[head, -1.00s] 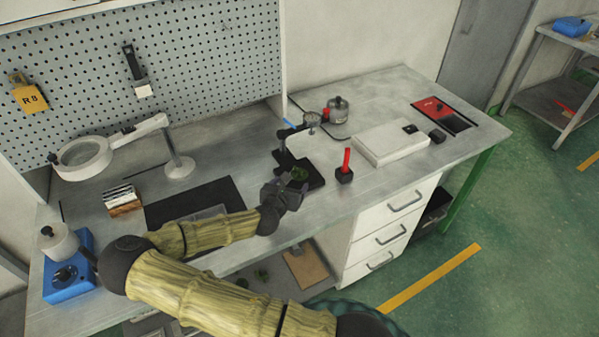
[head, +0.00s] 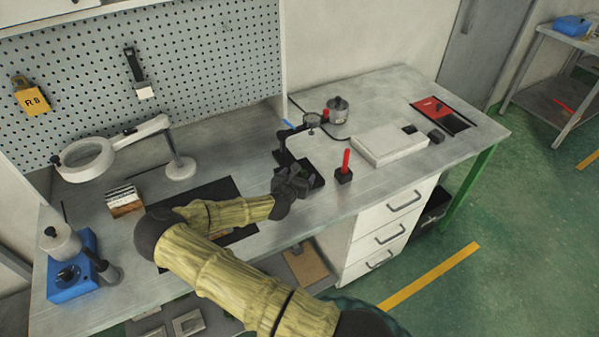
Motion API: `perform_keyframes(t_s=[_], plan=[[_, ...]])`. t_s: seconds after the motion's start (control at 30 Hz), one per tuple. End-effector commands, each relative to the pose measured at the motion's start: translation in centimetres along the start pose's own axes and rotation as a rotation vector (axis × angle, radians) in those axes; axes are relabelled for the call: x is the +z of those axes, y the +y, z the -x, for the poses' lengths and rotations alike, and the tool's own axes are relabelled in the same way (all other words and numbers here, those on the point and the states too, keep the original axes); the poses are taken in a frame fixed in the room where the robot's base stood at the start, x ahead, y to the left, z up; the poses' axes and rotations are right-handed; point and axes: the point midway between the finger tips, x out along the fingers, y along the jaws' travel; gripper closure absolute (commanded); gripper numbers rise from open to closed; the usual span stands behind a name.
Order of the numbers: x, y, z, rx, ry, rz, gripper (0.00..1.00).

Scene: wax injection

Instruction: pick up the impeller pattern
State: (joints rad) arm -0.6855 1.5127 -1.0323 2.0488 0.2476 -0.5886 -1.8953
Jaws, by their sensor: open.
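The impeller pattern looks to be the small green piece on the black base of the dial gauge stand (head: 316,181). It is now almost wholly hidden behind my gripper. My gripper (head: 296,178) is open, right over the front of the stand's base at the middle of the bench. I cannot tell whether the fingers are around the green piece or touching it. The dial gauge (head: 312,120) is on its arm just behind my gripper.
A red pen-like tool in a black block (head: 344,174) stands close to the right of my gripper. A white box (head: 390,142), a grey pot (head: 338,110) and a red tray (head: 432,106) are farther right. A magnifier lamp (head: 88,158), a blue device (head: 72,278) and a dark mat (head: 222,190) are left.

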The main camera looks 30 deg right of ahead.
Motion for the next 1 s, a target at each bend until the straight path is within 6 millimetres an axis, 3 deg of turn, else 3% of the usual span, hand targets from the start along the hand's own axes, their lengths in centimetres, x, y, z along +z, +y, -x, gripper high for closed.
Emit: perform_keyframes(t_s=[0.5, 0.73, 0.8, 1.0], plan=[[-0.03, 0.03, -0.02, 0.0, 0.0, -0.001, 0.24], [-0.03, 0.03, -0.01, 0.0, 0.0, -0.001, 0.69], [-0.02, 0.03, -0.01, 0.0, 0.0, -0.001, 0.75], [0.04, 0.04, 0.01, 0.0, 0.0, -0.001, 0.76]])
